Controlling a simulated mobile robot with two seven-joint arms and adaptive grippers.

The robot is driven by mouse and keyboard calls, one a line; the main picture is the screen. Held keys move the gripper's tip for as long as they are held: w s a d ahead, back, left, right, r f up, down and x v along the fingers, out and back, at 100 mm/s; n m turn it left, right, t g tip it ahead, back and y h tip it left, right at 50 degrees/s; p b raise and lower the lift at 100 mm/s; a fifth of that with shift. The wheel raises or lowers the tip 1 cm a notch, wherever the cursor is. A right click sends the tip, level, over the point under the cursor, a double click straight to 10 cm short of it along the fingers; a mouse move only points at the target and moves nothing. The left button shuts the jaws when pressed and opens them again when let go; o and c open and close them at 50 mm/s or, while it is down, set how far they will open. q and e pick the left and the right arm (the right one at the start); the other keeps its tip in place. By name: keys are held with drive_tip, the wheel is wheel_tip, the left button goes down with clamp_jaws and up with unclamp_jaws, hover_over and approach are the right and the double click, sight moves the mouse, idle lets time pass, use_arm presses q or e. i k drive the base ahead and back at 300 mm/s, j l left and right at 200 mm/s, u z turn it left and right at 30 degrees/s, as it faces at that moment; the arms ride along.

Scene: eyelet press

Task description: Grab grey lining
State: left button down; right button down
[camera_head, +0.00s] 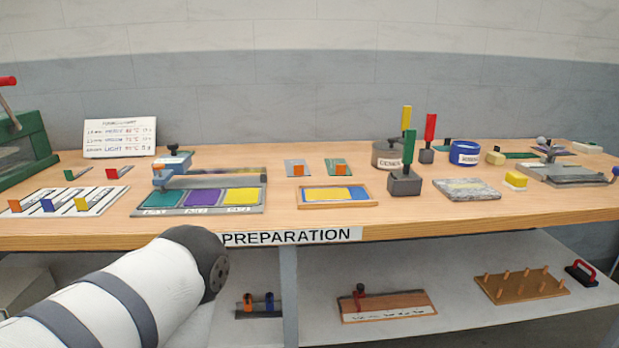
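A flat grey piece (290,164) with an orange tab lies on the wooden bench (340,225), behind the middle of its front edge. It looks like the grey lining, though it carries no readable label. A similar green piece (345,161) with an orange tab lies just to its right. Neither gripper shows in the head view. A white arm link of mine with dark bands comes in from the lower left and ends in front of the bench, apart from the grey piece.
A tray (308,205) with a yellow and blue inlay lies in front of the grey piece. A press-like device (160,208) with coloured panels stands left. Dark blocks with upright coloured handles (405,185) stand right. A lower shelf (460,312) holds several boards.

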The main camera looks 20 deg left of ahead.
sight(296, 163)
drive_tip(key=i+j, duration=0.7)
